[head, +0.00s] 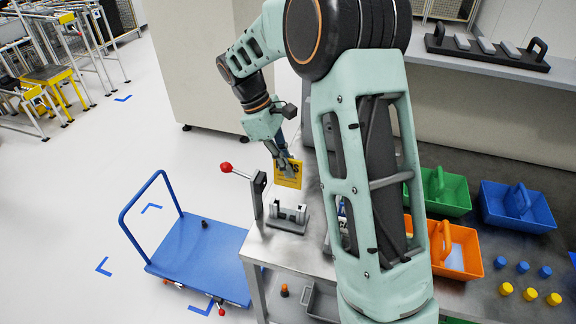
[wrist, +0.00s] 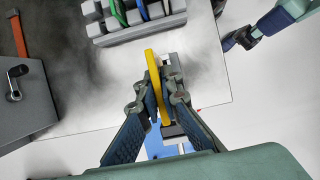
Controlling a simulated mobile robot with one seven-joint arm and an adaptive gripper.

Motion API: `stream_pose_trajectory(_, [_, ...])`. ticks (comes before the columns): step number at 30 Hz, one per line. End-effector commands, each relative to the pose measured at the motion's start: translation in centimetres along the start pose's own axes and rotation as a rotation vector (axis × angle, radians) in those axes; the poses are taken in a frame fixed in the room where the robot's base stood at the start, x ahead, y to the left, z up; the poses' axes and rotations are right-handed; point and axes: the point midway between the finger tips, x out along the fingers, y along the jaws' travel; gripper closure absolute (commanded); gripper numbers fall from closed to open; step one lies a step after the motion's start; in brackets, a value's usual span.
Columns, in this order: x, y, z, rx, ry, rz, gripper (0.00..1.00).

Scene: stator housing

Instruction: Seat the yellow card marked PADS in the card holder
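My gripper (head: 284,163) is shut on the yellow card (head: 288,177), which hangs below the fingers with dark lettering partly hidden. In the wrist view the card (wrist: 156,82) shows nearly edge-on, slightly tilted, between the two fingers (wrist: 160,100). A small grey fixture with two upright posts (head: 288,217) stands near the table's left corner and looks like the card holder. In the head view the card is above it and apart from it. In the wrist view a grey fixture (wrist: 173,68) is partly hidden behind the card and fingers.
A red-knobbed lever (head: 227,168) on a dark post stands left of the fixture. A grey slotted block (wrist: 135,25) holds green, blue and white pieces. Green (head: 445,192), blue (head: 510,208) and orange (head: 462,250) bins stand right. A blue trolley (head: 205,262) is beside the table.

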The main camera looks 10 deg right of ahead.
Motion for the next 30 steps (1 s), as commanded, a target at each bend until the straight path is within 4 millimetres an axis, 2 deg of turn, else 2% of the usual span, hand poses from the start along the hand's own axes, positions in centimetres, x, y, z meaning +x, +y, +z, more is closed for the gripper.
stream_pose_trajectory(4, [-0.2, 0.0, 0.1, 0.0, -0.001, -0.002, 1.0])
stream_pose_trajectory(30, [5.7, 0.0, -2.3, 0.002, -0.001, -0.002, 1.0])
